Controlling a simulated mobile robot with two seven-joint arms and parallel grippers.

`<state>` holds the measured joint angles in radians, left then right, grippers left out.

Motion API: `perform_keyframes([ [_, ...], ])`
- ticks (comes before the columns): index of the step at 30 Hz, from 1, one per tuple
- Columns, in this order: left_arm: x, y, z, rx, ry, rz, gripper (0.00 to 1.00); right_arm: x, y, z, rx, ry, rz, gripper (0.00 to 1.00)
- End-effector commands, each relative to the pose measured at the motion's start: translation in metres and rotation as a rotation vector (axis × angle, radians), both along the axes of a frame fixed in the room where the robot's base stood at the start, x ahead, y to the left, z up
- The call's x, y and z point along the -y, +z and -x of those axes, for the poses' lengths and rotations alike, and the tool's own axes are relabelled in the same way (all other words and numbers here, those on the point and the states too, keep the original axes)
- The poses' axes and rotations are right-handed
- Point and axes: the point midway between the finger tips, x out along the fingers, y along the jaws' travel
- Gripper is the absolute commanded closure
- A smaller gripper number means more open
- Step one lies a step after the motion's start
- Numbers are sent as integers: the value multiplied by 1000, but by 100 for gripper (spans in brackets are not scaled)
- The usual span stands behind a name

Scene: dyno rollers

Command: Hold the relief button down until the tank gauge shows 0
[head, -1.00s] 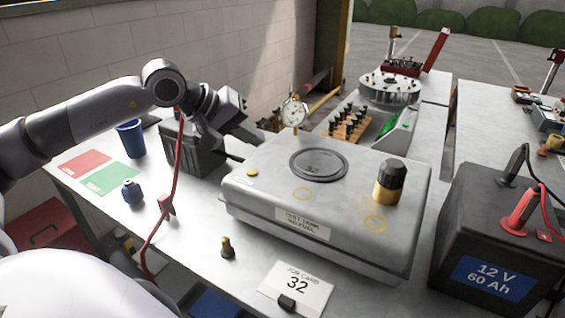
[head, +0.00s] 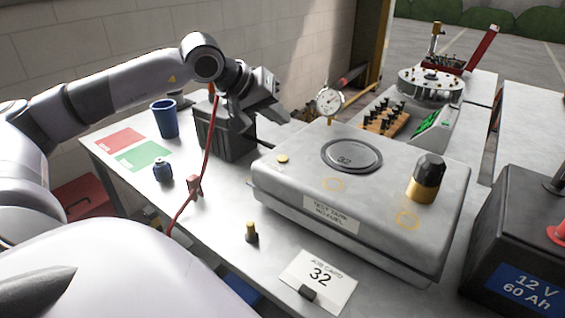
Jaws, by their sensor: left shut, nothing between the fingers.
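The grey test tank (head: 275,185) stands on the bench, labelled "TEST TANK NO FUEL". A small round brass button (head: 283,159), which looks like the relief button, is at its left corner. The dial gauge (head: 330,102) stands at the tank's back edge; its reading is too small to make out. My left gripper (head: 268,145) is shut and empty, its tip just up and left of the button in the head view. I cannot tell whether it touches the button, but the button's top shows clear. My right gripper is out of view.
A black-and-brass knob (head: 427,178) stands on the tank's right side, and a round lid (head: 351,156) lies in its top. A dark box (head: 226,140) with a red cable (head: 208,150) is behind my gripper. A large battery (head: 525,225) stands at right.

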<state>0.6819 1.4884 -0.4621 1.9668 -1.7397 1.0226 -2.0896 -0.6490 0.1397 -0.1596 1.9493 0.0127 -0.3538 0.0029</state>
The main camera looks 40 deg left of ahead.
Motion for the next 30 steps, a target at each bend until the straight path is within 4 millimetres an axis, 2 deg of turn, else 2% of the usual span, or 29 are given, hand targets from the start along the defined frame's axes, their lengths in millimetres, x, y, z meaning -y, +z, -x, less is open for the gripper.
perform_keyframes([
  [1, 0, -13, 0, -1, 0, 0, 100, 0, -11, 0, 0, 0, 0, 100],
  [6, 0, -39, 0, -1, -1, -1, 100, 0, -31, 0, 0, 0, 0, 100],
  [12, 0, -60, 0, 1, 1, 0, 100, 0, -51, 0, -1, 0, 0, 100],
  [30, 0, -64, 0, 1, 1, 0, 100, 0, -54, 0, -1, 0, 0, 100],
])
